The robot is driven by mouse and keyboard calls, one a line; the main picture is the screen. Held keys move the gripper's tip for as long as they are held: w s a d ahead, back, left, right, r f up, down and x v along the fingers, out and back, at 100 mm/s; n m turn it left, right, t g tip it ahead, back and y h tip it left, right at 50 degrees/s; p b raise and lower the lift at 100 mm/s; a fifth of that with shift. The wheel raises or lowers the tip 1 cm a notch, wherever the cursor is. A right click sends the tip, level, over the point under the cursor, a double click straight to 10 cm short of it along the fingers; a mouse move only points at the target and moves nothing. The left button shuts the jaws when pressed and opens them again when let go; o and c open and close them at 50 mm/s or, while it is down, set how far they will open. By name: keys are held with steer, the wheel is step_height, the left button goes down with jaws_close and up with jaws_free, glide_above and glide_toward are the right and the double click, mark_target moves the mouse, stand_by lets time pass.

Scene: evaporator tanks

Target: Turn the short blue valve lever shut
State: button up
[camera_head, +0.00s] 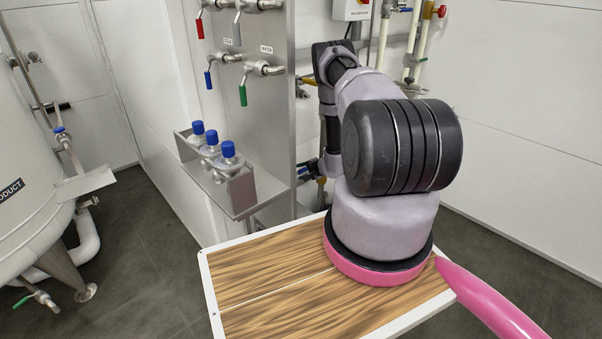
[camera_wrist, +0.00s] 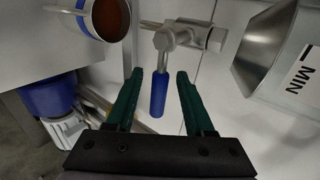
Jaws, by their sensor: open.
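In the wrist view a short blue lever (camera_wrist: 158,95) hangs from a metal valve body (camera_wrist: 185,37) on a pale wall. It points down in the picture, toward my palm. My gripper (camera_wrist: 160,74) is open, with one green finger on each side of the lever. There is a visible gap between the lever and each finger. In the head view my arm hides most of the area around my gripper. A small blue and dark part (camera_head: 304,172) shows beside the arm, too small to tell what it is.
In the wrist view a round vessel (camera_wrist: 103,18) with brown contents is at upper left, and a metal housing marked MIN (camera_wrist: 262,50) is at right. In the head view a steel panel carries several coloured valve levers (camera_head: 243,95), above a shelf (camera_head: 240,197) with blue-capped bottles (camera_head: 228,152).

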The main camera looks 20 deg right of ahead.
steer(key=v, duration=1)
steer(key=shift+s+d+r, duration=0.15)
steer(key=shift+s+r, duration=0.1)
steer(key=shift+s, duration=0.1)
